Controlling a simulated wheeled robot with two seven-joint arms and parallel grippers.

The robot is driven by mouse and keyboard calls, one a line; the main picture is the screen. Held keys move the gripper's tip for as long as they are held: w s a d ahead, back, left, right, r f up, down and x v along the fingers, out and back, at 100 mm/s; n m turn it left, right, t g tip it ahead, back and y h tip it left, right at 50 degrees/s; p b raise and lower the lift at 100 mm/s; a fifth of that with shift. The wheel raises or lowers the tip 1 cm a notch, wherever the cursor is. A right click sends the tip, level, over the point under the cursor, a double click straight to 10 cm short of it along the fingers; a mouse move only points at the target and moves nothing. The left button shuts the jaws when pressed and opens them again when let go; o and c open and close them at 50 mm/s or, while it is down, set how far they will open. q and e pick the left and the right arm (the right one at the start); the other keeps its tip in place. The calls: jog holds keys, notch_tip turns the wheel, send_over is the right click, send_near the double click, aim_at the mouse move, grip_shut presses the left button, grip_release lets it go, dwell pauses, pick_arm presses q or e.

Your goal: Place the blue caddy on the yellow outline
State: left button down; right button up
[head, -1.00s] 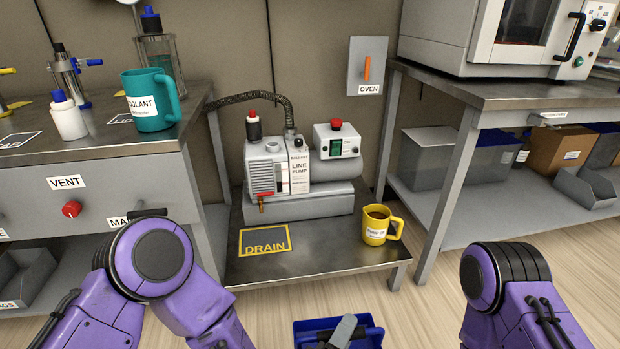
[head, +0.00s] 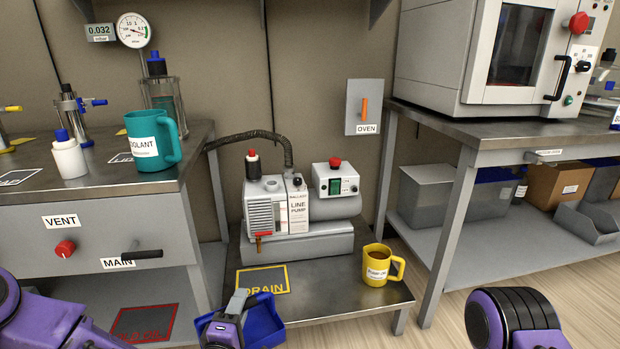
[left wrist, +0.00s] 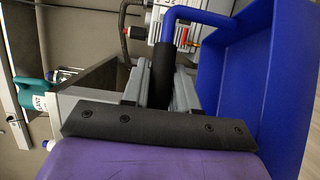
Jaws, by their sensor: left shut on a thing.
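The blue caddy (head: 265,325) is at the bottom of the head view, in front of the low table's front left part. My left gripper (head: 236,306) is shut on its handle. In the left wrist view the dark handle grip (left wrist: 161,75) is between the fingers, and the caddy's blue wall (left wrist: 225,85) fills the right side. The yellow outline (head: 288,278), marked DRAIN, lies on the low table just beyond the caddy and looks empty. The caddy is held up, though its height over the table is hard to tell. My right gripper is out of view.
On the low table (head: 335,301) stand a grey line pump (head: 270,210) behind the outline and a yellow mug (head: 377,266) to its right.

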pick_arm(q)
jog(key=s+a+r+p, duration=0.1)
jog(key=s+r+p, duration=0.1)
jog(key=r+p, duration=0.8)
jog(key=s+a+r+y+p, duration=0.1)
jog(key=s+a+r+p, duration=0.1)
jog(key=r+p, duration=0.9)
jog(key=s+a+r+n+p, duration=0.1)
jog(key=s+r+p, duration=0.1)
jog(key=r+p, duration=0.9)
jog(key=shift+s+a+r+y+p, duration=0.3)
jog(key=shift+y+p, duration=0.1)
jog(key=shift+p, duration=0.45)
